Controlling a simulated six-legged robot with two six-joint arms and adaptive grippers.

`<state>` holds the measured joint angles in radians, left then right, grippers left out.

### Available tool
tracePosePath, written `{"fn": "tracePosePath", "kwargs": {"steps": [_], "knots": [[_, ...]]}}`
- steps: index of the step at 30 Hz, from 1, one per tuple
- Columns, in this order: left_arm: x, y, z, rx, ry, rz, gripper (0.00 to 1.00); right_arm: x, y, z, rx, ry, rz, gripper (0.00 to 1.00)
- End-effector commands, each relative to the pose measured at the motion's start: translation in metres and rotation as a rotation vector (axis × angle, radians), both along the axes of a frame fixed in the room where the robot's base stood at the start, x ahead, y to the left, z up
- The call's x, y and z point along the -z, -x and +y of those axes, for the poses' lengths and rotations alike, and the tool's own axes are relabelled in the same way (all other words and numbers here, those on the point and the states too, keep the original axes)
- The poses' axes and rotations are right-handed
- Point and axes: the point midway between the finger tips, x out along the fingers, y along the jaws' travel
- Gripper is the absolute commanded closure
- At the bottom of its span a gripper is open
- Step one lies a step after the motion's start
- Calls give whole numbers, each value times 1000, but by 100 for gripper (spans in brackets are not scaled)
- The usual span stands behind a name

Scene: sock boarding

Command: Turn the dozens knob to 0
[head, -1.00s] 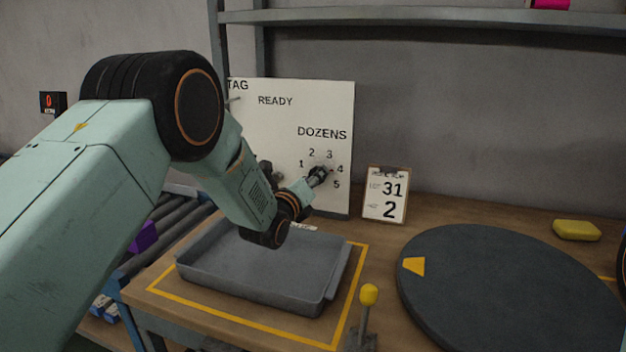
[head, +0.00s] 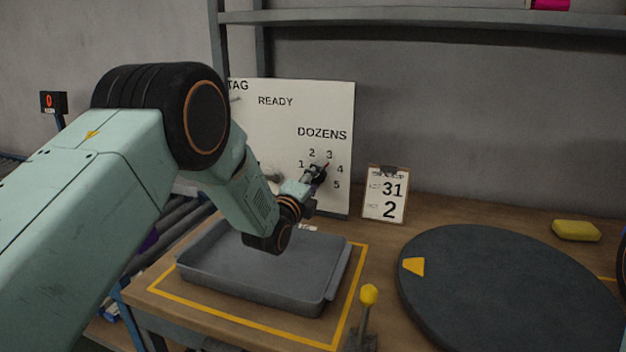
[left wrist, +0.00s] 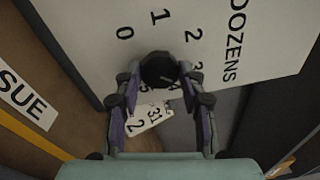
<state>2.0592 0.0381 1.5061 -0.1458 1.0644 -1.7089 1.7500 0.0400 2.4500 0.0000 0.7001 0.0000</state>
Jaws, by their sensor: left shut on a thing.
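The dozens knob (head: 321,172) is on the white panel (head: 285,115), under the word DOZENS, with numbers around it. In the head view 1 to 5 show; the 0 is hidden behind my arm. The left wrist view shows the round black knob (left wrist: 158,68) and the 0 and 1 at its upper left. A small red mark at the knob points up and right, roughly between 3 and 4. My left gripper (head: 314,175) is shut on the knob, one finger on each side, as the left wrist view also shows (left wrist: 158,82). My right gripper is out of view.
A grey tray (head: 335,285) lies inside a yellow outline below my left arm. A card (head: 385,195) reading 31 and 2 stands right of the panel. A yellow-topped lever (head: 369,294), dark turntable (head: 500,290) and yellow block (head: 576,230) are farther right.

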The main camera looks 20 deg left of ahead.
Motion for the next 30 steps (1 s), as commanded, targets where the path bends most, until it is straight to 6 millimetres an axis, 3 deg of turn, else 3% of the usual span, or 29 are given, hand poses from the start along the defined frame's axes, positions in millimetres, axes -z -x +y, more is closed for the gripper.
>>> {"fn": "tracePosePath", "kwargs": {"steps": [30], "knots": [[-1, 0, -2, 3, 965, 30, 91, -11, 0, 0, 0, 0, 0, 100]]}}
